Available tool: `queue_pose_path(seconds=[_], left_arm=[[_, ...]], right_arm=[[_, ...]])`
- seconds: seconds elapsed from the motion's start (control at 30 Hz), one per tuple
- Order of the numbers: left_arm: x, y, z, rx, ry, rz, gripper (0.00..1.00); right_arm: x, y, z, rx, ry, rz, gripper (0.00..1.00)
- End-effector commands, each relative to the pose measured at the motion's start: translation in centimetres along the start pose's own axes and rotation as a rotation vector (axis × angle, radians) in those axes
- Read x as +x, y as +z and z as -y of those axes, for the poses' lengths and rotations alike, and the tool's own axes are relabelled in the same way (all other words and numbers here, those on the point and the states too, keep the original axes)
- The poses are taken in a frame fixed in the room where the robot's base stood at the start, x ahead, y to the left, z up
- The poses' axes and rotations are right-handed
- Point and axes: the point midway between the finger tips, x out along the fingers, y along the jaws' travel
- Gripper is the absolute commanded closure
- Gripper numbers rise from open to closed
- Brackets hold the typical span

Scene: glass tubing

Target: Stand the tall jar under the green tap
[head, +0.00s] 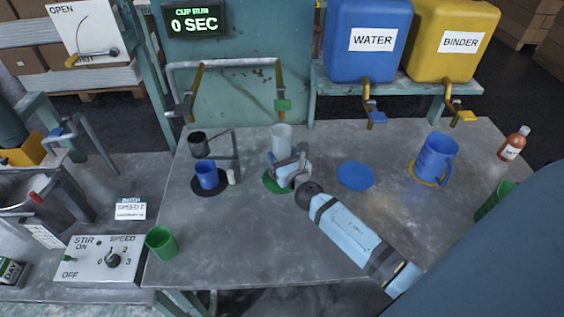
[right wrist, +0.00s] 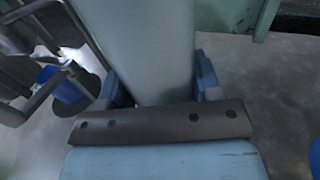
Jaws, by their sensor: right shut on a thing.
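The tall jar (head: 282,137) is a pale, translucent cylinder. It stands upright in the grip of my right gripper (head: 290,168), above or just behind a green round mat (head: 271,184); whether its base touches the table is hidden. In the right wrist view the jar (right wrist: 155,50) fills the middle between the two blue fingers. The green tap (head: 283,104) hangs from the pipe frame directly above the jar in the picture; the depth between them is hard to judge. My left gripper is not in view.
A dark blue cup (head: 207,176) stands on a black mat left of the jar, near a metal stand (head: 236,150) and a small white bottle. A blue mat (head: 355,175), a blue jug (head: 435,158) and a brown bottle (head: 513,144) are to the right. A green cup (head: 161,242) stands front left.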

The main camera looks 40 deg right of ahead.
Motion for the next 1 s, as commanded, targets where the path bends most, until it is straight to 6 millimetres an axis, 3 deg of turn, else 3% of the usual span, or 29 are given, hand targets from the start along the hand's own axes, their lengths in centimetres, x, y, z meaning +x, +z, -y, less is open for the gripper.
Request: queue_pose_path(seconds=[0.03, 0.13, 0.57, 0.6, 0.7, 1.0], left_arm=[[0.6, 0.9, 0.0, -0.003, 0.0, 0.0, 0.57], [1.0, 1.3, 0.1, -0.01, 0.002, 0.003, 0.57], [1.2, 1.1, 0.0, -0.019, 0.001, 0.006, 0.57], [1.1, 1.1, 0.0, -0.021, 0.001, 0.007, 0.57], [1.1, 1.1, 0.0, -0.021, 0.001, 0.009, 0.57], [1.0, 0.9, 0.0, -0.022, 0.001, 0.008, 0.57]], right_arm=[[-0.1, -1.6, -0.1, 0.001, -0.001, -0.002, 0.71], [-0.1, -2.7, -0.1, 0.001, -0.001, -0.001, 0.71], [-0.1, -3.2, 0.0, -0.001, 0.0, -0.001, 0.71], [-0.1, -3.1, 0.0, 0.0, 0.0, -0.001, 0.37], [-0.1, -3.1, 0.0, 0.0, 0.0, -0.001, 0.16], [-0.1, -2.9, 0.0, 0.0, 0.0, -0.001, 0.16]])
